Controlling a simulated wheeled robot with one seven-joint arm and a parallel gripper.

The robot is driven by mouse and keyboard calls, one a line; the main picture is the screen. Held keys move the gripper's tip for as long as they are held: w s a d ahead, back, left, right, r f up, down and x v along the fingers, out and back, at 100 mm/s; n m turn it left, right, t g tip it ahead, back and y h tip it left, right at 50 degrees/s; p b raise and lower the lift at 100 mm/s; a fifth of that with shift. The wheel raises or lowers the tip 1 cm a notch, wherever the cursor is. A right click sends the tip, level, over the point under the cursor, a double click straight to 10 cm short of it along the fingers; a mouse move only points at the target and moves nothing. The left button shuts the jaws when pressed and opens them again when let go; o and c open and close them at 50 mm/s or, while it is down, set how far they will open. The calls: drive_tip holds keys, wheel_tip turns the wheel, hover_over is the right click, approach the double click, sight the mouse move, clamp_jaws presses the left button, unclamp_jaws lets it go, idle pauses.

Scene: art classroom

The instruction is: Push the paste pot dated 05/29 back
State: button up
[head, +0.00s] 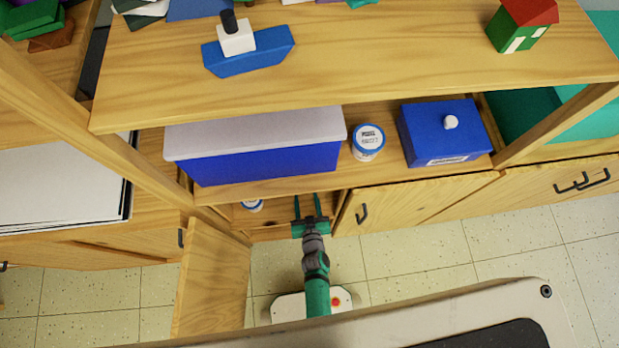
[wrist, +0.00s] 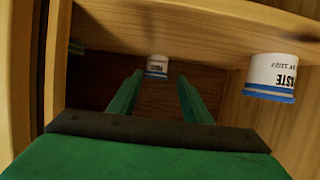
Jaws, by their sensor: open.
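My gripper (head: 307,202) is open and empty, its two fingers reaching into the open lower cupboard. In the wrist view, which looks upside down, the gripper (wrist: 160,80) points at a small white paste pot with a blue lid (wrist: 156,66), seen between and beyond the fingertips, apart from them. A second, nearer white paste pot (wrist: 271,76) with a blue lid is at the right of the wrist view. A pot in the cupboard (head: 252,205) shows at the left in the head view, partly hidden by the shelf. I cannot read the dates.
The cupboard door (head: 212,275) stands open left of my arm; a closed door (head: 410,198) is on the right. On the shelf above are a white-lidded blue bin (head: 262,165), another pot (head: 367,143) and a blue box (head: 445,132). Cupboard walls are close around the gripper.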

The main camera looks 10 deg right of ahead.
drive_tip(key=s, duration=0.7)
drive_tip(key=shift+s+a, duration=0.2)
drive_tip(key=shift+s, duration=0.2)
drive_tip(key=shift+s+d, duration=0.1)
idle(0.4)
drive_tip(key=s+a+r, duration=0.1)
drive_tip(key=s+r, duration=0.3)
drive_tip(key=r, duration=0.7)
drive_tip(key=s+a+r+t, duration=0.1)
drive_tip(key=s+r, duration=0.4)
drive_tip(key=r, duration=0.6)
drive_tip(key=s+a+r, duration=0.2)
drive_tip(key=s+r, duration=0.2)
drive_tip(key=r, duration=0.7)
drive_tip(key=shift+s, duration=0.2)
drive_tip(key=shift+a, duration=0.1)
drive_tip(key=c, duration=0.4)
